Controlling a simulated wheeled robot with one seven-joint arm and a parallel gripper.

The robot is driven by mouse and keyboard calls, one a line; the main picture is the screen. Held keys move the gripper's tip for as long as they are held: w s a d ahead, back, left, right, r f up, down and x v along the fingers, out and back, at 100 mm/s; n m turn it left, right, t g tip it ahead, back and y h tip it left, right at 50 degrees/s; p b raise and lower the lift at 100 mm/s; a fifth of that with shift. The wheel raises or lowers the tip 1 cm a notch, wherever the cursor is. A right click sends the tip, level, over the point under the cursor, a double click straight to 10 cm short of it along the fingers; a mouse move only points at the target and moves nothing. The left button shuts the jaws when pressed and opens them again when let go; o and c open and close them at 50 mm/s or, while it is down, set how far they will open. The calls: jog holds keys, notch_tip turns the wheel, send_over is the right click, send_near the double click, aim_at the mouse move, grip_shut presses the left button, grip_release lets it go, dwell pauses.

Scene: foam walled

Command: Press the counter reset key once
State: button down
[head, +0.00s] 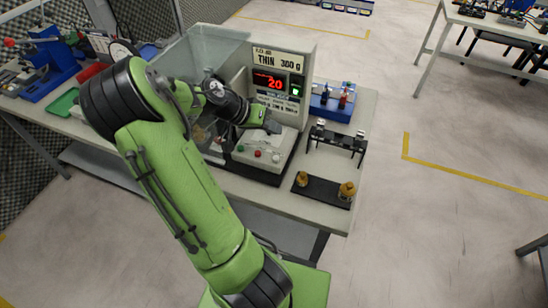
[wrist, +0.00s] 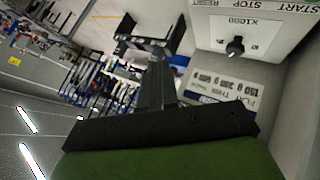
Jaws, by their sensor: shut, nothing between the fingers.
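A bench machine (head: 283,62) carries a label reading about "THIN 300 g" and a red lit display (head: 270,82). A small green lit key or lamp (head: 295,90) is right of the display. The machine's pale base (head: 262,150) has red and green buttons. My gripper (head: 272,127) is shut and empty, just in front of the panel and above the base. I cannot tell if it touches anything. In the wrist view its fingers (wrist: 158,60) point beside a control panel (wrist: 240,30) with a black knob and "START STOP" lettering. I cannot tell which key is the counter reset.
A black rack (head: 337,138) and a dark tray with brass weights (head: 322,190) are at the bench's right. A blue box (head: 332,103) stands behind them. A clear guard (head: 208,50) is left of the panel. Open floor lies to the right.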

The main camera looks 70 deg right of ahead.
aim_at(273, 158)
jog(key=shift+f+b, duration=3.6)
jog(key=shift+f, duration=0.8)
jog(key=shift+f+b, duration=0.4)
jog(key=shift+b, duration=0.05)
jog(key=shift+f+b, duration=0.5)
jog(key=shift+f, duration=0.05)
jog(key=shift+r+p, duration=0.75)
jog(key=shift+r, duration=0.25)
notch_tip(273, 158, up, 5)
jog(key=p, duration=0.4)
jog(key=shift+r, duration=0.1)
